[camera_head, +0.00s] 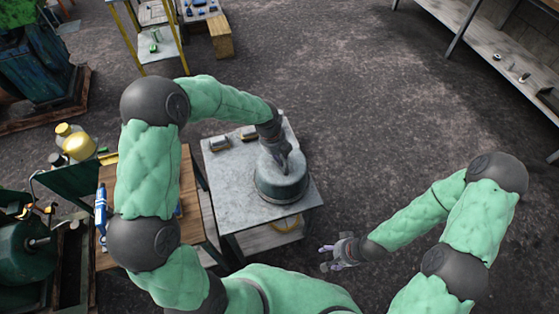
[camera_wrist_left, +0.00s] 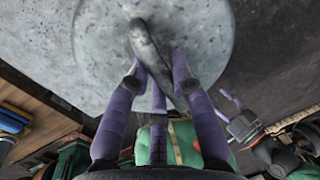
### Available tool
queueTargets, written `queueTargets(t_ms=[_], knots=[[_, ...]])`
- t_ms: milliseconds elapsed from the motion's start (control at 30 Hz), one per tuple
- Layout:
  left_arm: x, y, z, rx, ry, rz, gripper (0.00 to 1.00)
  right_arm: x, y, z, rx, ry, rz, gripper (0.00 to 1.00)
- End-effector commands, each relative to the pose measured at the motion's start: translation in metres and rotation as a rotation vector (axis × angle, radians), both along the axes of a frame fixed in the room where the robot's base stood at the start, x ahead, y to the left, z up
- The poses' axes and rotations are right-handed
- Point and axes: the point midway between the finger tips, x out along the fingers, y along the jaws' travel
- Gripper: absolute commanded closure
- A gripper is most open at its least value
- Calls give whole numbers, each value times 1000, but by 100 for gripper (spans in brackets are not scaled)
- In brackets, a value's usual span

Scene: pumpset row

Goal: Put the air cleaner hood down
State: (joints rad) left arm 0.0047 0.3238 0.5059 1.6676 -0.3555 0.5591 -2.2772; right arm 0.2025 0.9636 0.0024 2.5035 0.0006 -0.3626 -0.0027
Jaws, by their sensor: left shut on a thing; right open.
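The air cleaner hood (camera_head: 281,185) is a round grey-green domed cover with a raised handle on top. In the head view it is over the right part of the grey-topped table (camera_head: 226,188); I cannot tell whether it touches the top. My left gripper (camera_head: 284,152) is shut on its handle from above. In the left wrist view the purple fingers (camera_wrist_left: 155,82) close around the dark handle, and the hood's pale round top (camera_wrist_left: 95,45) fills the upper middle. My right gripper (camera_head: 338,254) is open and empty, to the right of the table and apart from it.
Small metal parts (camera_head: 219,144) lie at the table's back left. A wooden bench (camera_head: 190,165) with a blue tool (camera_head: 101,212) stands at left. Green machinery (camera_head: 25,252) is further left. A long shelf (camera_head: 500,55) stands at top right. The floor between is clear.

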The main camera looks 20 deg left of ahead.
Motion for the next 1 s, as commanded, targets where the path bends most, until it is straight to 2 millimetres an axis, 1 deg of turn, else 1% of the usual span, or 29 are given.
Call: queueTargets(t_ms=[33, 133, 400, 533, 567, 600, 633, 933, 1000], knots=[[0, 1, -10, 0, 2, 1, 100, 0, 0, -5, 0, 0, 0, 40], [0, 1, -19, 0, 0, 0, 100, 0, 0, -8, 0, 0, 0, 40], [0, 1, -19, 0, -1, 0, 100, 0, 0, -7, 0, 0, 0, 40], [0, 1, -22, 1, -1, 0, 100, 0, 0, -8, 0, 0, 0, 40], [-1, 0, -23, 0, 2, 0, 69, 0, 0, -8, 0, 0, 0, 40], [-1, 0, -23, 0, 2, 0, 57, 0, 0, -8, 0, 0, 0, 40], [-1, 0, -23, 1, 3, 0, 53, 0, 0, -8, 0, 0, 0, 40], [-1, 1, -22, 0, 2, 0, 53, 0, 0, -8, 0, 0, 0, 40], [-1, 0, -20, 0, 1, 0, 53, 0, 0, -7, 0, 0, 0, 40]])
